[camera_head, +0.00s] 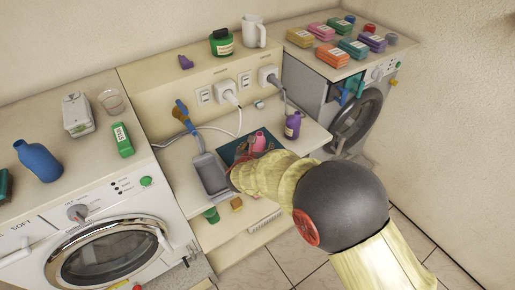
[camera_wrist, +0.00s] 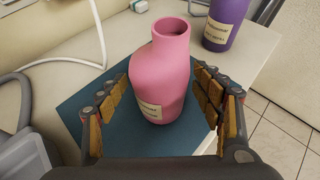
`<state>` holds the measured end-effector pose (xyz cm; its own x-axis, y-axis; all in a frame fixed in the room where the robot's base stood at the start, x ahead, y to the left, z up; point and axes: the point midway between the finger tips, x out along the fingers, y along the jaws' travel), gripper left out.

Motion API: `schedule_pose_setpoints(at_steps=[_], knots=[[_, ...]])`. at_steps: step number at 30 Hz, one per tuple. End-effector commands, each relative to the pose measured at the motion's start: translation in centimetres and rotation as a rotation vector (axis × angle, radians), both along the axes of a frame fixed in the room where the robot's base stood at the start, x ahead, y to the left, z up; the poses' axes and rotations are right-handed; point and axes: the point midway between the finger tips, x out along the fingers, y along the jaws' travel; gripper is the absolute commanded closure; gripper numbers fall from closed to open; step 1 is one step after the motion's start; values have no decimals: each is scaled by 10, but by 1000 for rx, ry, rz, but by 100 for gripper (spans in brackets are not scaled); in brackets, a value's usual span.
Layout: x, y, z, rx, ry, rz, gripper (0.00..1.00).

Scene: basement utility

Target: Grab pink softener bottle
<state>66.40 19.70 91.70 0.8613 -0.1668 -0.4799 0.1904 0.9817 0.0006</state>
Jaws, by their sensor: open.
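The pink softener bottle (camera_wrist: 160,80) stands upright on a dark blue mat (camera_wrist: 75,118) in the wrist view. It has a pale label low on its front and an open neck. My gripper (camera_wrist: 160,98) is open, with one finger on each side of the bottle. The right finger is close to the bottle; whether it touches cannot be told. In the head view, the top of the pink bottle (camera_head: 260,140) shows just beyond my arm, on the middle counter; its lower part and most of my gripper are hidden.
A purple bottle (camera_head: 293,125) stands on the counter right of the pink one. A grey tray (camera_head: 209,175) and a blue-handled brush (camera_head: 184,115) lie to the left. White cables (camera_head: 238,115) hang from sockets behind. Washing machines (camera_head: 105,250) stand at both sides.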

Motion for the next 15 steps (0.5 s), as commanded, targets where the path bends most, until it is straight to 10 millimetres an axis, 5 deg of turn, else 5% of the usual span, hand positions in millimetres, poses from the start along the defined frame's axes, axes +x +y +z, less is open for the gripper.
schedule_pose_setpoints(at_steps=[6, 15], knots=[[1, 0, 0, -1, 0, 0, 33], [1, 0, 0, -1, 0, 0, 50]])
